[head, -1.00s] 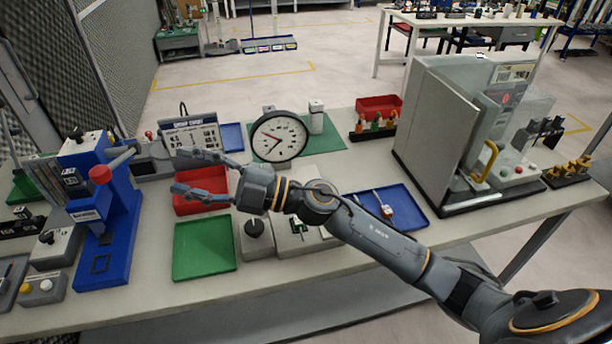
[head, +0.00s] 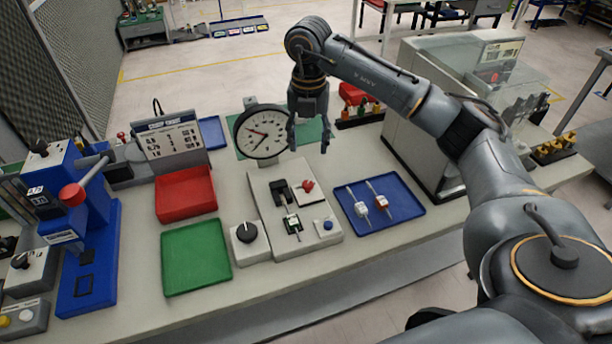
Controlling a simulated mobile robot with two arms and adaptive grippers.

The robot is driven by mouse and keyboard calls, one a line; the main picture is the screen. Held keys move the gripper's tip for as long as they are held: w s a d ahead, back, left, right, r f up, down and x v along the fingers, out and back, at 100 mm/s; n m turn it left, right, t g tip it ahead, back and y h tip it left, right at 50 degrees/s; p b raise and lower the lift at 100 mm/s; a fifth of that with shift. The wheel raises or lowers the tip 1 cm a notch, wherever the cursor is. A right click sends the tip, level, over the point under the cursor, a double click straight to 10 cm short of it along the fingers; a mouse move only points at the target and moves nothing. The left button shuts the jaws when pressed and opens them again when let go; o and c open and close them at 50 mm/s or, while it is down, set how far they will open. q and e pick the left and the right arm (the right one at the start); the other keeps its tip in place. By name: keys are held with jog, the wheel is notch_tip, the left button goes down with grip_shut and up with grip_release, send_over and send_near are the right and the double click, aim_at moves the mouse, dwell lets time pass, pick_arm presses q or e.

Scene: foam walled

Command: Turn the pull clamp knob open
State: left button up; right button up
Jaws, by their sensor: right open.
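A grey test fixture (head: 270,196) stands at the middle of the bench below a round dial gauge (head: 260,132). On it are a black clamp block (head: 281,191), a red knob (head: 308,186), a small green-and-black part (head: 292,225) and a blue button (head: 327,225). I cannot tell for certain which is the pull clamp knob. My right gripper (head: 308,146) points down, open and empty, above the fixture's far end, apart from both knobs. My left gripper is out of view.
A green tray (head: 196,257) and red bin (head: 186,194) are on the left, beside a blue press (head: 88,270). A grey machine with a clear guard (head: 415,145) stands at the right.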

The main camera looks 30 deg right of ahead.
aim_at(308, 182)
notch_tip(308, 182, down, 12)
jog(key=shift+f+p, duration=0.1)
jog(key=shift+p, duration=1.1)
grip_shut()
